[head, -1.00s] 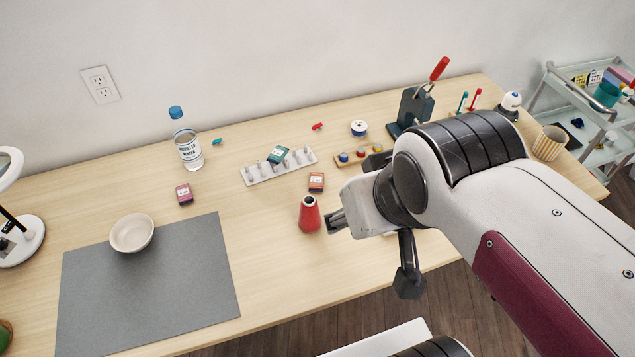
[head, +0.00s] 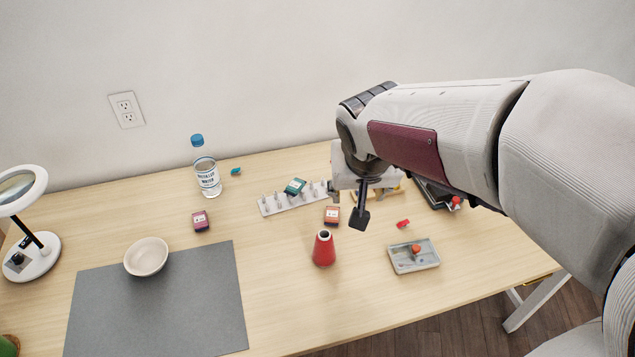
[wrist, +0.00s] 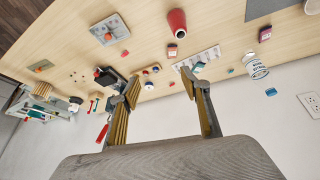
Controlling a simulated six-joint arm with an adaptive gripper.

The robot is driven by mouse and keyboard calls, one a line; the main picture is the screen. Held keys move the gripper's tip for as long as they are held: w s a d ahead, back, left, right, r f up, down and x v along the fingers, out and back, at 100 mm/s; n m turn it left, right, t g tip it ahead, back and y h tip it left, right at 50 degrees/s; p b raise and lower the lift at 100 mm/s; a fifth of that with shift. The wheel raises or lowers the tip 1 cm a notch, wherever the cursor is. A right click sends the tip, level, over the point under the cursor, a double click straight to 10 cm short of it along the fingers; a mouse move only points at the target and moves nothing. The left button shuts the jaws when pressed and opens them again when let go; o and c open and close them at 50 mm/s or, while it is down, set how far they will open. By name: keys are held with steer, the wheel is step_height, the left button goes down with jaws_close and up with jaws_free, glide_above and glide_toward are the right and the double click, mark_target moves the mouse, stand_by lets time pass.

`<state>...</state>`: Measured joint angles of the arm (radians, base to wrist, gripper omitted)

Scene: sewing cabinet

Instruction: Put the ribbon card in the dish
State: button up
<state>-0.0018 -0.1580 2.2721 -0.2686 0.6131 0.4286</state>
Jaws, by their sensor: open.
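My gripper (head: 347,206) is open and empty, held above the middle of the table near the peg rack. In the wrist view my gripper (wrist: 160,80) shows its two fingers wide apart. Three small card-like pieces are in view: an orange-red one (head: 332,217) just behind the red cone, a teal one (head: 295,186) on the peg rack, and a maroon one (head: 201,221) at the left. I cannot tell which is the ribbon card. A cream round dish (head: 146,257) stands at the back edge of the grey mat and looks empty.
A red cone (head: 323,250) stands upright near my gripper. The peg rack (head: 270,208) lies behind it. A grey tray (head: 399,266) holds a small red piece. A water bottle (head: 207,177) stands at the back left. The grey mat (head: 160,310) is otherwise clear.

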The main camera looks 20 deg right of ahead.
steer(key=w+f+m, duration=0.1)
steer(key=w+f, duration=0.7)
steer(key=w, duration=0.1)
glide_toward(332, 214)
steer(key=shift+w+a+f+m+g, duration=0.3)
steer(key=shift+w+a+g, duration=0.1)
steer(key=shift+w, duration=0.1)
steer(key=shift+x, duration=1.25)
steer(key=shift+d, duration=0.1)
steer(key=shift+w+d+f, duration=0.2)
steer(key=shift+d+f, duration=0.1)
steer(key=shift+f, duration=0.35)
steer(key=shift+w+d+f, duration=0.25)
steer(key=shift+d+f, duration=0.05)
steer(key=shift+f, duration=0.4)
steer(key=shift+x, duration=1.1)
